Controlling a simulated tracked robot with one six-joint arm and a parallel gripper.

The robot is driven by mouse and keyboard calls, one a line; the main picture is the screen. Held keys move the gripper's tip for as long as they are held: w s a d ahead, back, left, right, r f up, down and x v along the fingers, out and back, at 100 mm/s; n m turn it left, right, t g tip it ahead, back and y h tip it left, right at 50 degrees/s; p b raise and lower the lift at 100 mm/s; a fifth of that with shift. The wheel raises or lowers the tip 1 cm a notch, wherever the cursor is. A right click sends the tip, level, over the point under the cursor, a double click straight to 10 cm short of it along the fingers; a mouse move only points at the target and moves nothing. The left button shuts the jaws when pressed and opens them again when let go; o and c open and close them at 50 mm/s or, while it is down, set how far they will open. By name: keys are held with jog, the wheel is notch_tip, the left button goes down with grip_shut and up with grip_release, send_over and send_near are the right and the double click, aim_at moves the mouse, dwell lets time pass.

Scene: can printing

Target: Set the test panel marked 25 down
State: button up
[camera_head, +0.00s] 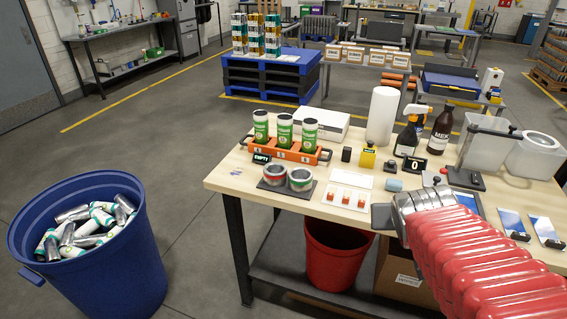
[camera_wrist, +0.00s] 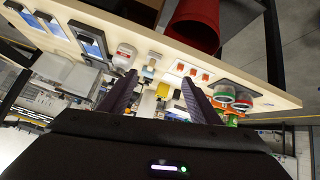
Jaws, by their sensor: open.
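Several flat panels with blue faces lie on the right part of the bench. One panel (camera_head: 513,225) and another panel (camera_head: 546,232) lie at the right, and a third blue panel (camera_head: 468,203) is just beside my arm. They also show at the upper left of the wrist view, where one panel (camera_wrist: 92,42) is nearest my gripper. I cannot read a 25 on any of them. My gripper (camera_wrist: 160,76) is open, its two dark fingers apart over the bench with nothing visibly held. In the head view my red arm hides the fingers.
The bench (camera_head: 240,170) carries an orange rack (camera_head: 283,152) with green cans, two cans on a dark pad, a spray bottle (camera_head: 408,135), a brown bottle (camera_head: 440,130) and a white tub (camera_head: 535,155).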

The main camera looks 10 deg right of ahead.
jog(key=s+a+n+y, duration=0.1)
jog(key=s+a, duration=0.2)
jog(key=a, duration=0.3)
jog(key=s+a+n+g+y, duration=0.1)
jog(key=s+a+y, duration=0.1)
jog(key=a, duration=0.4)
jog(key=s+a+n+g+y, duration=0.1)
jog(key=s+a, duration=0.3)
jog(key=a, duration=0.2)
jog(key=shift+s+a+r+n+y, duration=0.2)
jog(key=shift+s+n+y, duration=0.1)
jog(key=shift+y, duration=0.1)
